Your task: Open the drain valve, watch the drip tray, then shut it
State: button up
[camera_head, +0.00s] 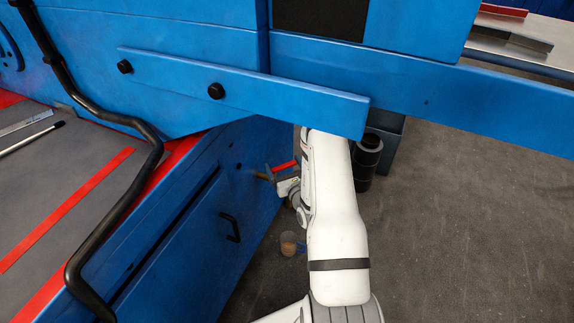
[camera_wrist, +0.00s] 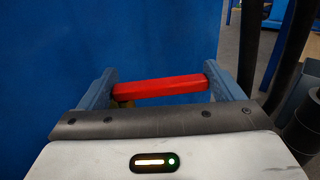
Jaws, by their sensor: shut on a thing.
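The drain valve's red lever (camera_wrist: 158,88) lies crosswise between the two blue-grey fingers of my gripper (camera_wrist: 160,80), which is shut on it. A bit of brass body (camera_wrist: 123,103) shows below the lever's left end. In the head view the red lever (camera_head: 285,166) sticks out from the low blue machine side, with my gripper (camera_head: 280,178) at it, partly hidden by my arm. A small clear container (camera_head: 290,244) with orange-brown contents stands on the floor below the valve. It may be the drip tray. I cannot tell whether liquid is flowing.
A blue beam (camera_head: 245,88) crosses above my arm. A black hose (camera_head: 150,150) runs down the left. A dark cylinder (camera_head: 367,160) stands close behind my arm; dark pipes (camera_wrist: 290,50) show at right in the wrist view. The grey floor (camera_head: 470,220) at right is clear.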

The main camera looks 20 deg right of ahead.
jog(key=shift+a, duration=0.1)
dwell(0.7)
jog(key=o, duration=1.2)
jog(key=s+p, duration=0.1)
jog(key=s, duration=0.7)
jog(key=shift+w, duration=0.1)
jog(key=shift+c, duration=0.5)
